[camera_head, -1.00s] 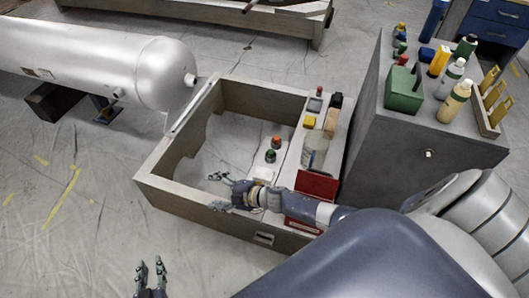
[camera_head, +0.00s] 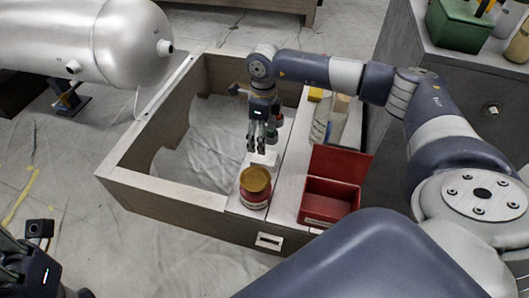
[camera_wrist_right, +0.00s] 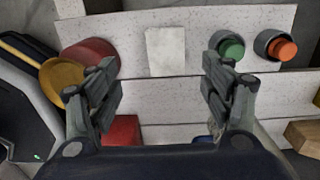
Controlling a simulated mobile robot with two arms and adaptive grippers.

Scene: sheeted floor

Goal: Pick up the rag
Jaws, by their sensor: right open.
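A small white folded cloth, which looks like the rag (camera_wrist_right: 165,50), lies flat on the light speckled ledge in the right wrist view. In the head view the rag (camera_head: 266,158) shows just below my right gripper (camera_head: 261,146). My right gripper points down over the ledge; in its wrist view the two fingers (camera_wrist_right: 165,92) are apart, with the rag beyond the gap between them. Nothing is held. My left arm's dark wrist part (camera_head: 35,262) shows at the lower left of the head view; its fingers cannot be made out.
A red jar with a yellow lid (camera_head: 255,187) stands near the rag on one side; green (camera_wrist_right: 230,48) and orange (camera_wrist_right: 282,50) knobbed items sit on the other. A red open bin (camera_head: 330,195) is to the right. A silver tank (camera_head: 90,35) lies left of the wooden frame (camera_head: 150,195).

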